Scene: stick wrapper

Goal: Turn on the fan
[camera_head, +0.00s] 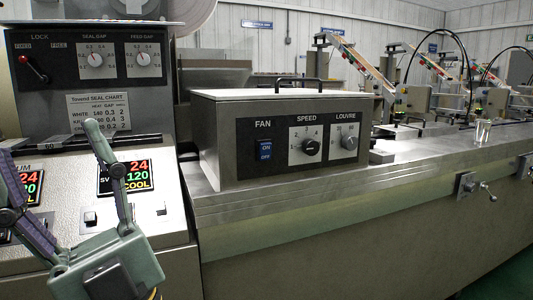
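The fan box (270,140) is a grey metal unit with a black front panel, standing on the metal counter right of the picture's middle. Its blue fan switch (265,150) sits under the word FAN, with ON on the upper half and OFF on the lower half. I cannot tell which half is pressed in. My gripper (50,168) is at the lower left, in front of the sloped control panel and left of the fan box. Its two fingers are spread wide apart, with nothing between them. It is well apart from the switch.
The speed knob (310,147) and louvre knob (348,142) are right of the switch. The box has a black top handle (298,80). A clear glass (482,133) stands on the counter (420,150) at right. The tall control cabinet (90,60) is at left. Space before the switch is clear.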

